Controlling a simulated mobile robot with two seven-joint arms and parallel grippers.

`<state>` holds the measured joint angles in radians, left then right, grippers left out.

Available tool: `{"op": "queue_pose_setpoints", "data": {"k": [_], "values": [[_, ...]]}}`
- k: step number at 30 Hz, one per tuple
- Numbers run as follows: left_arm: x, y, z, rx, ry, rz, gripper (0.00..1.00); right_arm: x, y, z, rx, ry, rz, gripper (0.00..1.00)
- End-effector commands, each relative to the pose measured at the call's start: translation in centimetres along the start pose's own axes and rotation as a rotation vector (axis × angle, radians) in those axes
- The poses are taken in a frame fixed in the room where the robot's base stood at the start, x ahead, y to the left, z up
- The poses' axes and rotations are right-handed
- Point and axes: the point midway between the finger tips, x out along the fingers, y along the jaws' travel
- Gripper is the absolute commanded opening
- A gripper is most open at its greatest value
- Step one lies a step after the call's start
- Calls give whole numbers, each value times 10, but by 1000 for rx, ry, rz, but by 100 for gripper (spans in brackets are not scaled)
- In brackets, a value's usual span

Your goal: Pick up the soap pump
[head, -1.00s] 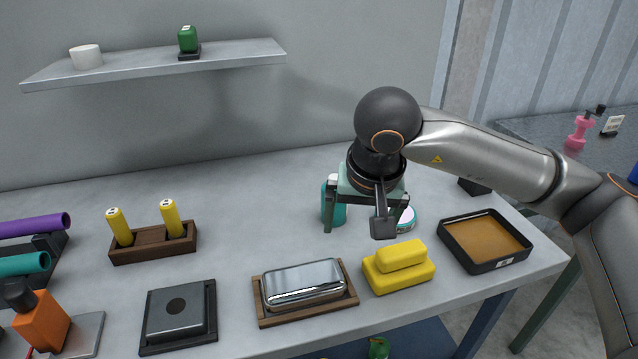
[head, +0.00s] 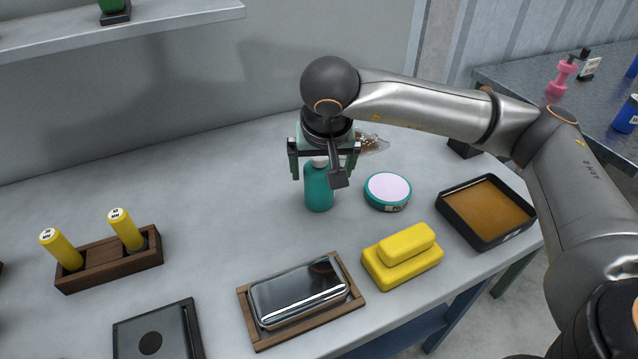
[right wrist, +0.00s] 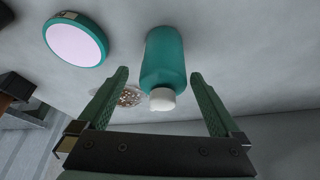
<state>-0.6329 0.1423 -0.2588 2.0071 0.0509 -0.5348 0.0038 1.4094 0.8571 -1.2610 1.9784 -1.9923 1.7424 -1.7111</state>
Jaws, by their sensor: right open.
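A teal bottle with a white top (head: 319,188) stands upright on the grey table, below my right gripper (head: 323,172). I take it for the soap pump, though its top is mostly hidden by the gripper in the head view. In the right wrist view the bottle (right wrist: 164,60) lies between the lines of the two open green fingers (right wrist: 160,78), with its white cap nearest the palm. The gripper is open and holds nothing; I cannot tell whether a finger touches the bottle. My left gripper is not in view.
A round teal tin with a pale lid (head: 388,190) stands right of the bottle, and a clear dish (head: 371,143) behind it.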

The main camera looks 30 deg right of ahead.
Motion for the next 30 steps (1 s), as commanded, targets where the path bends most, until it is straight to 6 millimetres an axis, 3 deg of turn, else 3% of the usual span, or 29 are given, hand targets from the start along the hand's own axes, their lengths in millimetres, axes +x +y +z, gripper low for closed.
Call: {"op": "queue_pose_setpoints", "data": {"k": [12,21,30], "values": [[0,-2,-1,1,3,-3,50,50,-3,3,1,-2,2,100],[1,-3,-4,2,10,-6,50,55,-4,3,0,0,0,100],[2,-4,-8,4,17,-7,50,55,-4,3,0,0,0,68]]}}
